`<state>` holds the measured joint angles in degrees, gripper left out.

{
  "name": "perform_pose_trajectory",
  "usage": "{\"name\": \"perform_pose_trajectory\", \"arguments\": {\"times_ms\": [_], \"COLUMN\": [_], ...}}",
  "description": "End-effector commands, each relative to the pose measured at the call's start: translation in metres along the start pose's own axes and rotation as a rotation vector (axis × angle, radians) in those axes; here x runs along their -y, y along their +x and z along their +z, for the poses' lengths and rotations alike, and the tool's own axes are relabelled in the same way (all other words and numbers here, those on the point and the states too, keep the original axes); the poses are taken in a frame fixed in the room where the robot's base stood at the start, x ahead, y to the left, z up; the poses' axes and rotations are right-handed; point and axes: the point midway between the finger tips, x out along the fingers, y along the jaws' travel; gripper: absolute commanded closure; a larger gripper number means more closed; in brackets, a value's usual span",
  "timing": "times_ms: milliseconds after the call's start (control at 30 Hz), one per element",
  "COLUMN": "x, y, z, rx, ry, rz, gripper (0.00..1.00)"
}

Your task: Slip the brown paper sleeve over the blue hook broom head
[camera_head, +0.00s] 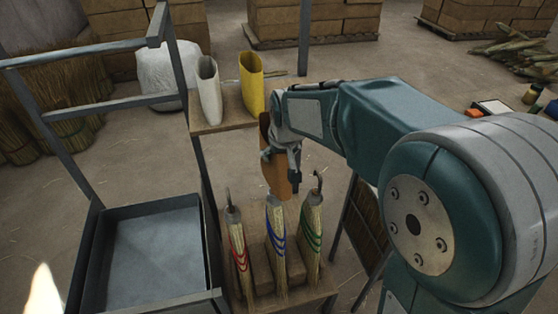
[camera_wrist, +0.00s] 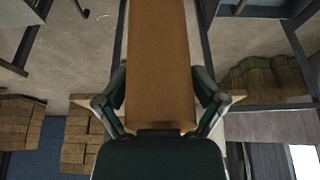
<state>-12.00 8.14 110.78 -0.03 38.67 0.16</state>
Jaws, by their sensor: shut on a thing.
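The brown paper sleeve (camera_head: 275,172) hangs upright in my gripper (camera_head: 288,165), which is shut on it. In the wrist view the brown sleeve (camera_wrist: 158,65) fills the middle, with the gripper fingers (camera_wrist: 160,108) on both sides of it. The blue-banded broom head (camera_head: 278,240) stands in the middle of the wooden rack (camera_head: 272,290). The sleeve's lower end is just above the top of this head. I cannot tell whether they touch, and the blue head's hook is hidden.
A red-banded broom head (camera_head: 237,245) stands left of the blue one, and a green-banded one with a hook (camera_head: 313,235) stands right. White (camera_head: 209,92) and yellow (camera_head: 251,85) sleeves stand on a shelf behind. A metal tray (camera_head: 155,255) lies at left.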

Motion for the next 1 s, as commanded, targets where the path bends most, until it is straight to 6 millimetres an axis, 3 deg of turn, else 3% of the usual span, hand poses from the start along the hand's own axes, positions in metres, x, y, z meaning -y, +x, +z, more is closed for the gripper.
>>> {"name": "perform_pose_trajectory", "arguments": {"times_ms": [533, 1000], "x": [0.000, 0.000], "y": [-0.035, -0.037], "z": [-0.014, -0.015], "rx": [-0.002, -0.001], "ry": [0.000, 0.000], "rz": [0.000, 0.000], "gripper": [0.47, 0.47]}}
